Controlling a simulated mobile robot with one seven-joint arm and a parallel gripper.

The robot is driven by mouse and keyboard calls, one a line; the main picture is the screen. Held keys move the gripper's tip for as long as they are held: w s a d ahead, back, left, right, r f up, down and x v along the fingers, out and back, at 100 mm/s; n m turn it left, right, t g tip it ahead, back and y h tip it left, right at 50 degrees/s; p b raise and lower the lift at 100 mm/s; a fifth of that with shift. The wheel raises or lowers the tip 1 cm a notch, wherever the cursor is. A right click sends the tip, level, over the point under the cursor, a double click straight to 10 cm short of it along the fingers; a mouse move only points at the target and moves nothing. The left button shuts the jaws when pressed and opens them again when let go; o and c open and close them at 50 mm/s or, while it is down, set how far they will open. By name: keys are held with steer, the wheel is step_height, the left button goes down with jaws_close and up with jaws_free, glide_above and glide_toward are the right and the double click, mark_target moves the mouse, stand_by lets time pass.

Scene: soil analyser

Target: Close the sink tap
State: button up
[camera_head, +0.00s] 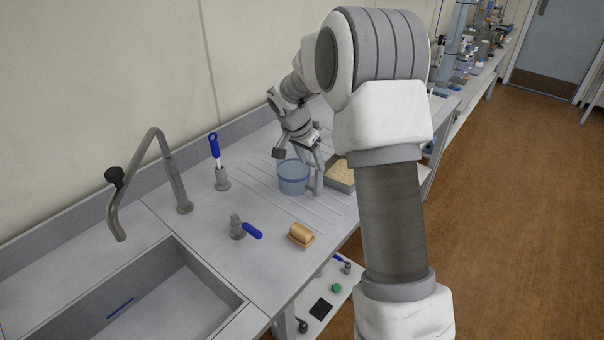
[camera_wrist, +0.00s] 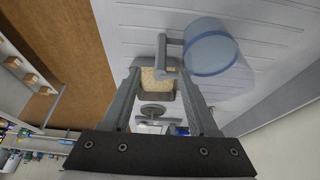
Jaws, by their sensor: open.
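The sink tap is a grey bent spout (camera_head: 150,165) with a black knob (camera_head: 115,177) near its outlet, reaching over the sink basin (camera_head: 150,295). A grey fitting (camera_head: 237,226) with a blue lever (camera_head: 252,231) stands on the counter right of the spout base. I cannot tell whether it works the tap, and no water flow shows. My gripper (camera_head: 302,162) is well right of the tap, by a translucent blue jug (camera_head: 293,178). In the wrist view my open gripper (camera_wrist: 160,76) has its fingers apart, with the jug's grey handle (camera_wrist: 162,52) in line between them; contact is unclear.
A blue-handled tool (camera_head: 215,148) stands upright behind the fitting. A brown block (camera_head: 301,232) lies near the front edge. A tray of grains (camera_head: 340,173) sits beyond the jug. A shelf (camera_head: 325,290) is below. The wall (camera_head: 100,90) bounds the back.

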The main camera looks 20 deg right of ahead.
mark_target(316, 176)
steer(key=p+x, duration=0.1)
steer(key=x, duration=0.9)
steer(key=shift+w+f, duration=0.15)
steer(key=shift+f, duration=0.2)
jaws_close()
steer(key=shift+r, duration=0.15)
stand_by(0.9)
